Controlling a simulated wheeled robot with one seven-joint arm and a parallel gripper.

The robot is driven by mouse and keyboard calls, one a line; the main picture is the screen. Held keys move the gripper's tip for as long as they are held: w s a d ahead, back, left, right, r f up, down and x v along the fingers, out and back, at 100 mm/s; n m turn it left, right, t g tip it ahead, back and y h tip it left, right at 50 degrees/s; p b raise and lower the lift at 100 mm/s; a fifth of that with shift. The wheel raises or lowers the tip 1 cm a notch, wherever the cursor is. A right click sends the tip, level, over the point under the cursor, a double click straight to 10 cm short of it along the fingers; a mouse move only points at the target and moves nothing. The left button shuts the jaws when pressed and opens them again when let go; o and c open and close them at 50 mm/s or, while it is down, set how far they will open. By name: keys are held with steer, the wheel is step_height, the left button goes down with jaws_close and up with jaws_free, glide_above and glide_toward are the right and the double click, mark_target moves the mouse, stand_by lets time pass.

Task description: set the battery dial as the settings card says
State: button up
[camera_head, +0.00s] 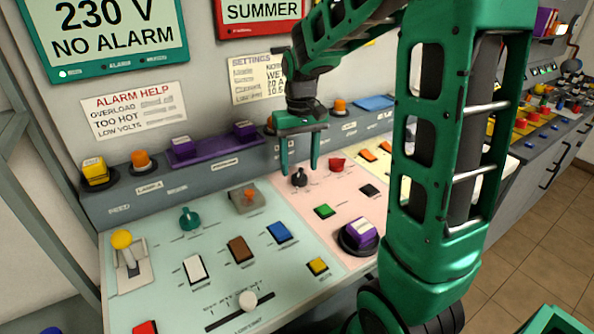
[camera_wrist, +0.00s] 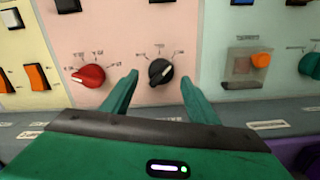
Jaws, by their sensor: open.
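A black dial (camera_head: 299,178) stands on the pink panel, and it also shows in the wrist view (camera_wrist: 160,72) with small marks around it that I cannot read. A red dial (camera_head: 337,164) stands beside it, also in the wrist view (camera_wrist: 92,77). I cannot tell from the labels which one is the battery dial. The settings card (camera_head: 255,78) is on the wall, partly hidden by my arm; its small rows are hard to read. My gripper (camera_head: 300,170) is open, its fingers pointing down at either side of the black dial, with nothing held; I cannot tell whether they touch it.
A teal dial (camera_head: 189,218) and a grey box with an orange knob (camera_head: 246,199) stand on the pale green panel to the left. A green button (camera_head: 324,211) and a purple button (camera_head: 359,235) are nearer on the pink panel. A raised grey ledge (camera_head: 205,171) runs behind.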

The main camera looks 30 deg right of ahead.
mark_target(299, 171)
step_height(299, 171, up, 8)
steer(key=shift+f, duration=0.1)
stand_by(0.7)
